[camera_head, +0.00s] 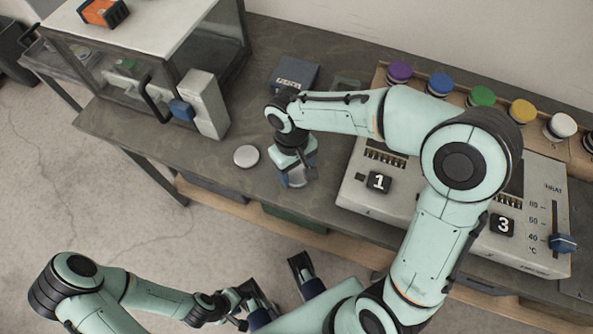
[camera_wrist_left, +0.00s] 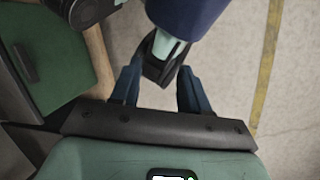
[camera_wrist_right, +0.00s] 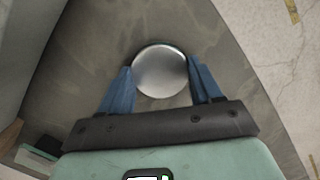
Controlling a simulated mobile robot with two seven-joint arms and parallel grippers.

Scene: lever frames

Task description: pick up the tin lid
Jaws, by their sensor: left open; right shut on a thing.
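The tin lid (camera_wrist_right: 160,72) is a round silver disc in the right wrist view. My right gripper (camera_wrist_right: 161,66) is shut on it, with one blue finger at each side of the rim. In the head view this gripper (camera_head: 297,181) points down at the bench near its front edge. The lid is hard to make out there. My left gripper (camera_wrist_left: 158,80) is open, with a dark blue and black part showing beyond its fingers. It is low in the head view, off the bench.
A pale round disc (camera_head: 246,156) lies on the bench (camera_head: 210,165) left of my right gripper. A heater box (camera_head: 345,203) stands at the right, with several coloured lids behind it. A glass cabinet (camera_head: 110,70) stands at the left. A blue box (camera_head: 296,72) stands behind.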

